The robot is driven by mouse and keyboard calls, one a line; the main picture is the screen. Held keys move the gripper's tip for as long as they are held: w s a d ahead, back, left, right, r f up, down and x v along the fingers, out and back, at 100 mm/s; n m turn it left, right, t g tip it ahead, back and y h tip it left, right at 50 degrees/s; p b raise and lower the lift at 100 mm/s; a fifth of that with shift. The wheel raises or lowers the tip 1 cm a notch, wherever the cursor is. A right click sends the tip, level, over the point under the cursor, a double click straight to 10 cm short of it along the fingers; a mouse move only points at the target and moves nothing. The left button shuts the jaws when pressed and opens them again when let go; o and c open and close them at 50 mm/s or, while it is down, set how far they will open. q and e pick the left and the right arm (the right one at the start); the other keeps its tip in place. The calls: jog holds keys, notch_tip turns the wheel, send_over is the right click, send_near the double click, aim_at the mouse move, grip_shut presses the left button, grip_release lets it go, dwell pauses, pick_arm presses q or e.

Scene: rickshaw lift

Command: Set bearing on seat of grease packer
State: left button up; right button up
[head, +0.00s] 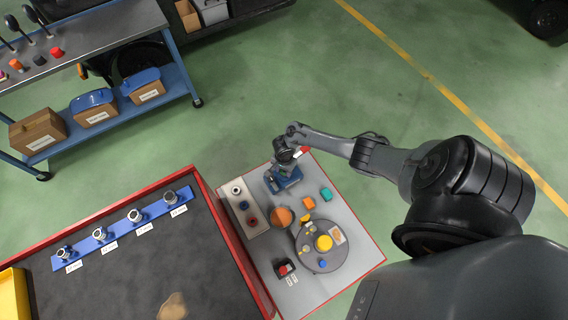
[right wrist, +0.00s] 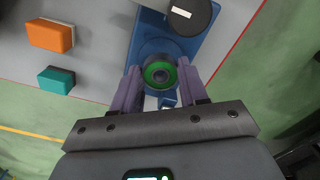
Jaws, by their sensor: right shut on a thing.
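The bearing (right wrist: 160,73) is a dark ring with a green band, held between the fingertips of my right gripper (right wrist: 160,80). The blue grease packer (right wrist: 206,46) lies beneath it, with a round black part (right wrist: 190,14) beside the bearing. The bearing overlaps a round blue part of the packer; I cannot tell whether it touches the seat. In the head view, my right gripper (head: 284,157) is over the packer (head: 287,180) at the table's far end, and the bearing is too small to make out. My left gripper is not in view.
A pale tray (head: 235,204) holds rings. A dark red-edged bench (head: 130,275) stands left.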

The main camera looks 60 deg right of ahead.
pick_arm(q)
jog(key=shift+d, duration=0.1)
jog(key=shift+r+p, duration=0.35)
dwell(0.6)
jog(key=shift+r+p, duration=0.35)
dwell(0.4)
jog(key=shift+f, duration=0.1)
pick_arm(e)
jog(key=shift+f, duration=0.15)
dwell(0.4)
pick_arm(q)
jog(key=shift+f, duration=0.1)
pick_arm(e)
jog(key=shift+f, duration=0.3)
dwell(0.3)
jog(key=shift+f, duration=0.35)
dwell(0.3)
jog(key=shift+f, duration=0.1)
dwell(0.7)
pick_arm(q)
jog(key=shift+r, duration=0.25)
pick_arm(e)
jog(key=shift+f, duration=0.1)
